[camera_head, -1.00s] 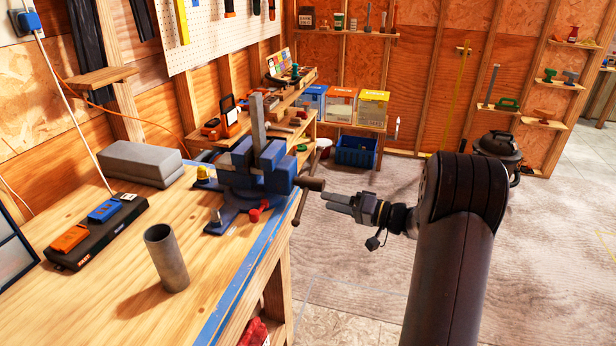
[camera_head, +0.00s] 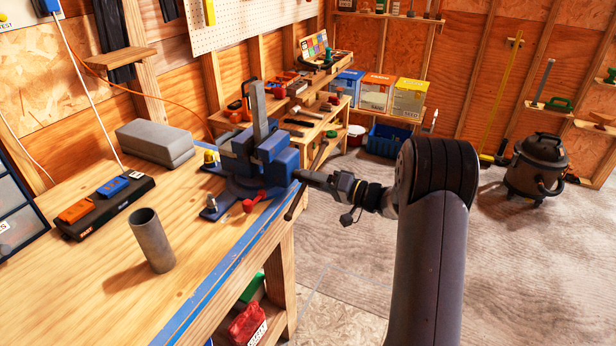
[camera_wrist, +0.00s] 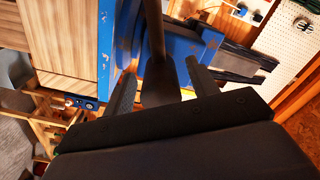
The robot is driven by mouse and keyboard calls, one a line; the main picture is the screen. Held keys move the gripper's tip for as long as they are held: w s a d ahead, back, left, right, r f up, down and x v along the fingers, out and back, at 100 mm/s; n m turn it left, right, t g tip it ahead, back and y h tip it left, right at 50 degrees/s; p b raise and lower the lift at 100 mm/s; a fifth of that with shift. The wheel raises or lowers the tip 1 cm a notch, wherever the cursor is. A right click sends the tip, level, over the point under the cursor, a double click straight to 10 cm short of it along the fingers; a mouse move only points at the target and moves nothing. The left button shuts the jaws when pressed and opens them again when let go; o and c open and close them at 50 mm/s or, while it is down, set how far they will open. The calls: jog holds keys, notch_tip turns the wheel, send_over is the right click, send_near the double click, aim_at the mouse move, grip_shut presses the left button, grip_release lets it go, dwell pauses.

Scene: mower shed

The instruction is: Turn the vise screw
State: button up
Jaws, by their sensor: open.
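The blue vise (camera_head: 262,158) is mounted at the bench's front edge, with an upright grey bar (camera_head: 259,108) in its jaws. The dark handle bar (camera_head: 292,207) of the vise screw slants down past the bench edge, its middle hidden by my gripper. My gripper (camera_head: 302,177) is at the screw end from the right. In the wrist view my gripper (camera_wrist: 161,84) is open, with one finger on each side of the dark screw and handle (camera_wrist: 157,70). I cannot tell whether the fingers touch it. The blue vise body (camera_wrist: 190,45) shows behind.
The wooden bench (camera_head: 115,250) carries a grey tube (camera_head: 152,240), a black tray (camera_head: 105,207) with orange and blue items, and grey blocks (camera_head: 155,142). A red bin (camera_head: 247,325) sits below. A shop vacuum (camera_head: 537,165) stands at right; the floor between is clear.

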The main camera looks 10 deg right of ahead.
jog(key=shift+x, duration=1.05)
jog(key=c, duration=1)
jog(key=shift+n, duration=0.4)
